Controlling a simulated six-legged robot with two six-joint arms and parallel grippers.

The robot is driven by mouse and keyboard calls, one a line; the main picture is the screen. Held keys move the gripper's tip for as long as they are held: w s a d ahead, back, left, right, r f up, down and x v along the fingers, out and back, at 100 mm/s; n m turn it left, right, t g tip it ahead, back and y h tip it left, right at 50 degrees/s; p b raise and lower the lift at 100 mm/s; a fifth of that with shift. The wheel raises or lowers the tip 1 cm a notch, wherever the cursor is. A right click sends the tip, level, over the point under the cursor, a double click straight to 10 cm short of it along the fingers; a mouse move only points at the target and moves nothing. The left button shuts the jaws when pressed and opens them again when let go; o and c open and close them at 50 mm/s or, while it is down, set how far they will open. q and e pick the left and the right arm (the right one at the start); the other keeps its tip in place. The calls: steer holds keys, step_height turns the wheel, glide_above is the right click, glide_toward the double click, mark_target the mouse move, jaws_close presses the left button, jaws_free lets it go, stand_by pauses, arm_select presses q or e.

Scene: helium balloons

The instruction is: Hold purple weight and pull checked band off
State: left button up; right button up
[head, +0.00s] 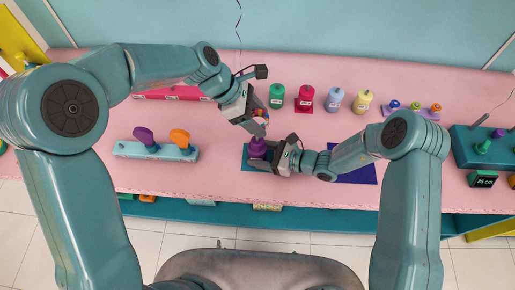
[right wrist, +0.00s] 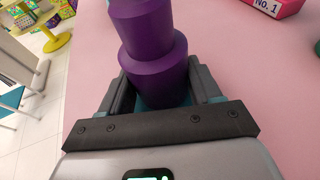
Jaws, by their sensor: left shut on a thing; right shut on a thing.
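The purple weight (head: 257,147) stands upright on a teal mat (head: 249,164) at the front middle of the pink table. My right gripper (head: 264,157) is shut on its lower part from the right. The right wrist view shows the stepped purple body (right wrist: 151,50) between my right gripper's fingers (right wrist: 160,92). The checked band (head: 263,116) is a small multicoloured patch above the weight. My left gripper (head: 259,124) is shut on it; its fingers partly hide the band. No band shows in the right wrist view.
Green (head: 277,96), red (head: 304,99), lilac (head: 335,100) and yellow (head: 362,101) weights stand behind. A pale blue rack (head: 155,152) with purple and orange pieces is at left. A dark blue mat (head: 358,172) lies right, partly under my right arm.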

steer(key=o, duration=1.4)
steer(key=v, duration=1.1)
steer(key=shift+d, duration=0.1)
steer(key=shift+s+d+r, duration=0.15)
steer(key=shift+s+d, duration=0.05)
steer(key=shift+d, duration=0.15)
steer(key=shift+s, duration=0.15)
